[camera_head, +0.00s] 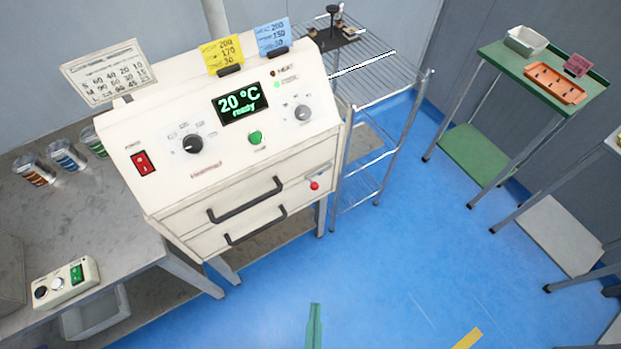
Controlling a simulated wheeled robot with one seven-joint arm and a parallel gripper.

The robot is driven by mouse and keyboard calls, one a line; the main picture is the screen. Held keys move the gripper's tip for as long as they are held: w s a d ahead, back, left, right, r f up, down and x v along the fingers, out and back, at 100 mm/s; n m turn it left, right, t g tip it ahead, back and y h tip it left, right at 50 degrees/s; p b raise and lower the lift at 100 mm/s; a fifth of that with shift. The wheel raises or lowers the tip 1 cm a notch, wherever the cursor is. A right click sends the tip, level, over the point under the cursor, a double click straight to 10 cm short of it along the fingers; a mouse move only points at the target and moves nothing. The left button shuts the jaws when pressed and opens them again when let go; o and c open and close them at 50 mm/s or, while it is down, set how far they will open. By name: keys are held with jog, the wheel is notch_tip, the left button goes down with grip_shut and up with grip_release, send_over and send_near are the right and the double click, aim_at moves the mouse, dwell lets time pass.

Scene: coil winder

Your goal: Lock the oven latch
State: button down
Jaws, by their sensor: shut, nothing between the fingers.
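The oven (170,213) is a cream box with a sloped control panel. Its green display (240,103) reads 20 °C and "ready". Two dark bar handles, an upper one (246,202) and a lower one (256,226), sit on its front, which looks shut. A small latch with a red knob (314,186) sits at the front's right side, right of the upper handle. Whether the latch is locked is too small to tell. My gripper is not in view.
A grey table (110,232) with jars and a small control box (64,284) stands at left. A wire shelf rack (385,90) stands right of the oven. A green table (500,62) with trays is at upper right. Blue floor before the oven is mostly free.

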jog(key=w+d+f+m+g, duration=0.2)
jog(key=w+d+f+g, duration=0.35)
jog(key=w+f, duration=0.9)
jog(key=w+d+r+n+t+y, duration=0.15)
jog(key=w+r+y, duration=0.3)
jog(key=w, duration=0.45)
jog(key=w+d+r+n+y, duration=0.1)
jog(key=w+r+n+y, duration=0.1)
jog(key=r, duration=0.3)
jog(key=w+d+r+n+y, duration=0.1)
jog(key=w+r+n+y, duration=0.1)
jog(key=r, duration=0.3)
jog(key=shift+n+y, duration=0.35)
jog(key=shift+y, duration=0.4)
jog(key=shift+d+r, duration=0.1)
